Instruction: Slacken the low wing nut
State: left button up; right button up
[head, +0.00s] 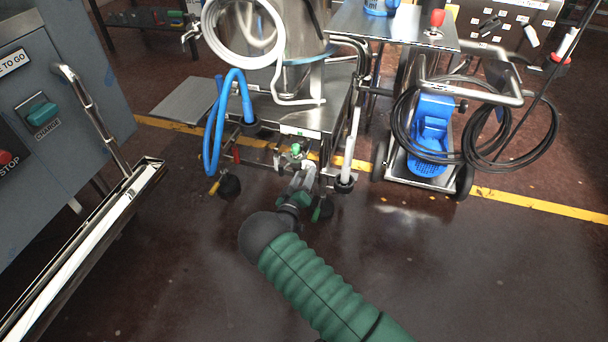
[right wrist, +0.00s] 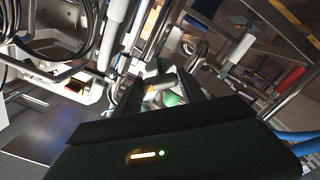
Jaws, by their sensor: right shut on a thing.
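My right gripper (head: 303,172) reaches down to the low front of the steel cart. It is shut at a small green part, the low wing nut (head: 296,149), whose top shows just beyond the fingers. In the right wrist view my gripper (right wrist: 162,88) has a dark finger on each side of a green piece (right wrist: 172,99) and pale metal. The fingers hide much of the nut, so its exact shape and turn cannot be told. My left gripper is not in view.
The cart (head: 285,115) carries a steel vessel and a white hose (head: 210,30). A blue hose (head: 211,140) hangs at its left. A blue machine on a wheeled frame (head: 432,125) stands right. A grey cabinet (head: 60,90) with a rail is left. The near floor is clear.

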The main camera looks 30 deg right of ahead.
jog(key=n, duration=0.6)
jog(key=shift+a+f+p, duration=0.1)
jog(key=shift+p, duration=0.2)
dwell(0.4)
jog(key=o, duration=1.4)
jog(key=shift+w, duration=0.1)
jog(key=shift+c, duration=0.2)
